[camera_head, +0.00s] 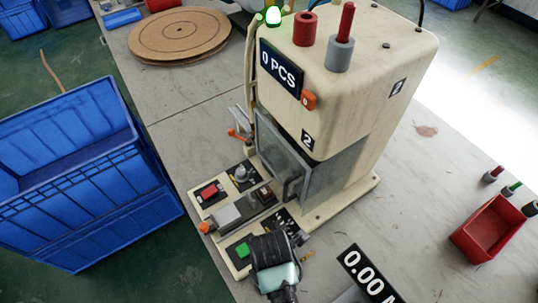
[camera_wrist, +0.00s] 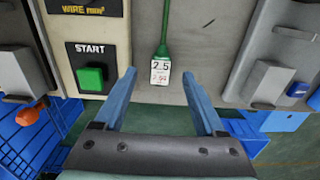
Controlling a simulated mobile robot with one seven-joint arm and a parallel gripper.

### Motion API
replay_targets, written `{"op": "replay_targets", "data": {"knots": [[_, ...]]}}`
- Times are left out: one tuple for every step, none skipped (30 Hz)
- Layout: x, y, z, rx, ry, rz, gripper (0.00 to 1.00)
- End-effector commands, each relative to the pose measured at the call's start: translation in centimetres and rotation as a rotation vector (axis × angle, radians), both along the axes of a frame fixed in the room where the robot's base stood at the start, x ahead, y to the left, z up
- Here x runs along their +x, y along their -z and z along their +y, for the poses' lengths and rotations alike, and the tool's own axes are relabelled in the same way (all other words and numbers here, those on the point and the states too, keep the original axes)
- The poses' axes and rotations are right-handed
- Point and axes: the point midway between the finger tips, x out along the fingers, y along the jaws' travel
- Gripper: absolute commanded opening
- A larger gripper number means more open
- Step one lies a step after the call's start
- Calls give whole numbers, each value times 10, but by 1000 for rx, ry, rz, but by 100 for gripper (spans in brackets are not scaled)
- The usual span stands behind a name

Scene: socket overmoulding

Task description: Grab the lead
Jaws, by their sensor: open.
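The lead (camera_wrist: 165,30) is a green wire with a white tag (camera_wrist: 160,71) reading 2.5, in the wrist view. It lies on the grey table, near its front edge. My gripper (camera_wrist: 158,74) is open, with its two blue fingers apart. The tag appears between the fingertips in that picture, with a gap on either side. I cannot tell the height of the fingers over it. In the head view my dark wrist (camera_head: 270,250) is beside the machine's front right corner; the fingers and lead are not clear there.
The cream machine (camera_head: 350,60) stands on the table behind. A START panel with a green button (camera_wrist: 91,77) is just left of my fingers; a grey block (camera_wrist: 270,80) is to the right. A red bin (camera_head: 480,240) stands farther right. Blue crates (camera_head: 70,160) are left.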

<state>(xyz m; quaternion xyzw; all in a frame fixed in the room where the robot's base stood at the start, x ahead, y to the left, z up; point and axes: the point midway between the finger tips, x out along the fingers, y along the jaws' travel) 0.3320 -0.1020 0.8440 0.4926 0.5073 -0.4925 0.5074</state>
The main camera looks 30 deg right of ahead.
Motion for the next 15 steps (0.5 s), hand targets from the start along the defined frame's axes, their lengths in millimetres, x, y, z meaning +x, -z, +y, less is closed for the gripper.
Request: {"op": "replay_targets", "data": {"knots": [[-2,7,1,1,-1,4,72],[-2,11,2,2,-1,5,72],[-2,18,3,2,-1,5,72],[-3,22,4,2,-1,5,72],[-3,27,4,2,-1,5,72],[-3,33,4,1,-1,3,72],[-2,37,4,1,-1,3,72],[-2,40,4,1,-1,3,72],[-2,43,4,1,-1,2,72],[-2,44,4,0,-1,1,72],[-2,45,4,0,-1,1,72],[-2,46,4,0,-1,1,72],[-2,46,3,0,-1,0,72],[-2,46,3,0,-1,0,72],[-2,46,3,0,-1,0,72]]}}
